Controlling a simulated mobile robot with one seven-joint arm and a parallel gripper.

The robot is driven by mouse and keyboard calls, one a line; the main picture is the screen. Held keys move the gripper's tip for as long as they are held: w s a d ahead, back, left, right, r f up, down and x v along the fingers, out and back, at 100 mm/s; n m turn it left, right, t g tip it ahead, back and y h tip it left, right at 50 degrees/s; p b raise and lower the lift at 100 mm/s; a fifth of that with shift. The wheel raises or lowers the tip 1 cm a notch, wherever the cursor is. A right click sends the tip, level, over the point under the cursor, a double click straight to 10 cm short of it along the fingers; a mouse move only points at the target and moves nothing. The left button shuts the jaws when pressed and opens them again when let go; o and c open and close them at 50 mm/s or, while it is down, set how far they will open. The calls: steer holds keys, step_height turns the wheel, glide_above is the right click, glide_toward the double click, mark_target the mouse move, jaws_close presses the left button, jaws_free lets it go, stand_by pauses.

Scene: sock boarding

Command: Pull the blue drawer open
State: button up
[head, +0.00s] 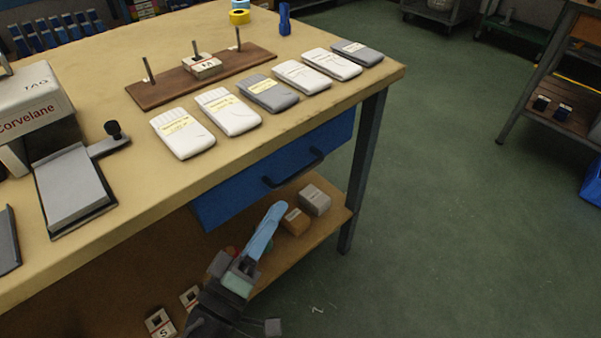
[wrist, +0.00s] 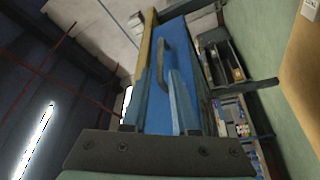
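The blue drawer (head: 235,195) sits under the front edge of the wooden workbench, its front close under the tabletop, and looks shut. It also shows in the wrist view (wrist: 182,48). Its dark bar handle (head: 293,170) is in the middle of the front; in the wrist view the handle (wrist: 163,62) appears beyond and between the finger ends. My gripper (head: 275,210) is in front of and below the handle in the head view, with light-blue fingers pointing up toward it. In the wrist view my gripper (wrist: 158,76) has its fingers apart, with nothing held. Contact with the handle cannot be told.
The workbench top (head: 110,190) carries several white and grey sock packs and a wooden peg board (head: 180,85). A lower shelf holds an orange-brown box (head: 295,221) and a grey box (head: 314,199). A bench leg (head: 363,165) stands right of the drawer. Green floor (head: 450,240) is open to the right.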

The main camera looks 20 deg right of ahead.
mark_target(299, 171)
steer(key=b+x, duration=0.1)
steer(key=x, duration=0.8)
steer(key=shift+w+d, duration=0.1)
steer(key=shift+d, duration=0.15)
jaws_close()
steer(key=shift+a, duration=0.1)
stand_by(0.9)
